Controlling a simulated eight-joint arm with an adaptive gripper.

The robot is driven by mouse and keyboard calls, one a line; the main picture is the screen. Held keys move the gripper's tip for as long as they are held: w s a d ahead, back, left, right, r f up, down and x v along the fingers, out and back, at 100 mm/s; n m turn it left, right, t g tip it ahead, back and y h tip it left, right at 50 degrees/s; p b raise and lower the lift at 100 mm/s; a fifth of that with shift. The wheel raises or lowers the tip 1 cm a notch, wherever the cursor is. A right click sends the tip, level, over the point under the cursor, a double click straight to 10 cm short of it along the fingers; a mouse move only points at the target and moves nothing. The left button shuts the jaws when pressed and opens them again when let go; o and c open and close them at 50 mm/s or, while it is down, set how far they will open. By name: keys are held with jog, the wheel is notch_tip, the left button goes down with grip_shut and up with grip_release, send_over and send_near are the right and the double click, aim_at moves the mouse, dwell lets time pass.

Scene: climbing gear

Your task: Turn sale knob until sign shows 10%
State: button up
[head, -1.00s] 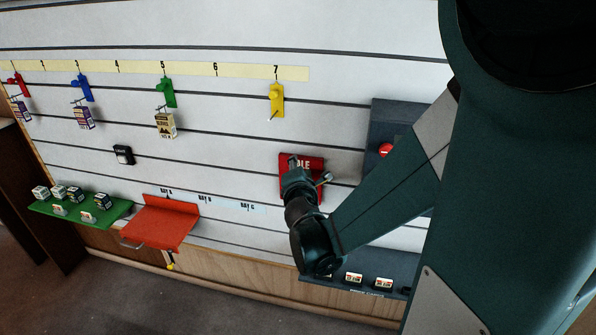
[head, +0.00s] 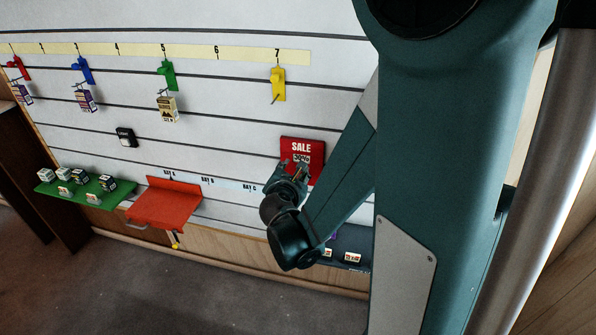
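The red sale sign (head: 301,147) hangs on the slatted wall, right of centre, with "SALE" in white letters. Below the word is a small light window (head: 302,159); its number is too small and partly covered to read. My gripper (head: 293,170) is in front of the lower part of the sign, with its fingers apart and nothing seen between them. I cannot tell whether it touches the sign. The sale knob is not visible, perhaps hidden behind my gripper.
Colored hooks, one yellow (head: 278,84), line the wall under a numbered strip. A green shelf (head: 82,203) with several small boxes and a red shelf (head: 164,208) stand out at lower left. A dark shelf (head: 352,240) is partly behind my arm. The wall left of the sign is mostly clear.

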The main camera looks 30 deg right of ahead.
jog(key=s+a+f+n, duration=0.1)
jog(key=s+a+f+n+g+p, duration=0.1)
jog(key=s+n, duration=0.1)
jog(key=shift+h, duration=0.4)
jog(key=shift+w, duration=0.2)
jog(key=b+x, duration=0.1)
jog(key=x, duration=0.6)
jog(key=shift+d, duration=0.25)
jog(key=shift+w+f, duration=0.1)
jog(key=shift+c, duration=0.5)
jog(key=c, duration=0.8)
